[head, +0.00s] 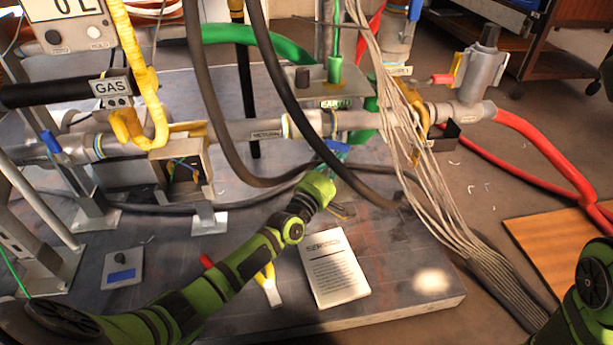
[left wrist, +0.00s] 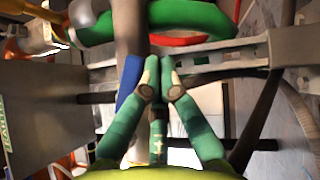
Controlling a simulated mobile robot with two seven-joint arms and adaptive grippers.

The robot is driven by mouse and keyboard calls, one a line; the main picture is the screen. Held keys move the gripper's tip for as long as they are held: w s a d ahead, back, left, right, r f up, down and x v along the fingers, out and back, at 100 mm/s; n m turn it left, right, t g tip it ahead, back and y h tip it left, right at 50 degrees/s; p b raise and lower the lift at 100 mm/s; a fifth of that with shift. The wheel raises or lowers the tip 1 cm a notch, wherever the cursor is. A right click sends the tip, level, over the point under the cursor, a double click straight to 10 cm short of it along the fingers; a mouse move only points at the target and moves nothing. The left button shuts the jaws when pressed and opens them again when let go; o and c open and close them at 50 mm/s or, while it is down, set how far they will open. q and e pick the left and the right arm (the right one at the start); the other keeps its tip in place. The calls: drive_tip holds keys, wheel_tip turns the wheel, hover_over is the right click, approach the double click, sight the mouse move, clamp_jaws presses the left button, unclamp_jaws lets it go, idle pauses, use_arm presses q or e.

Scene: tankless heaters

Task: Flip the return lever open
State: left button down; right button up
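A blue lever (left wrist: 127,80) shows in the left wrist view, lying along the grey pipe just left of my fingers. I cannot tell whether they touch it. My right gripper is not in view; only part of my right arm shows at the lower right.
Dark hoses (head: 292,95) and a bundle of pale cables (head: 405,130) hang close around my left gripper. Another blue lever (head: 52,142) sits on the pipe at the left. A service sheet (head: 334,268) lies on the grey slab. A red hose (head: 545,150) is at the right.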

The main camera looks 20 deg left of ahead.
use_arm(q)
drive_tip(key=shift+w+d+r+b, duration=0.2)
drive_tip(key=shift+w+r+b, duration=0.1)
drive_tip(key=shift+r+b, duration=0.35)
drive_tip(key=shift+w+d+r+n+t+b, duration=0.2)
drive_tip(key=shift+r+n+t+b, duration=0.3)
drive_tip(key=shift+n+t, duration=0.25)
drive_tip(key=shift+r, duration=0.1)
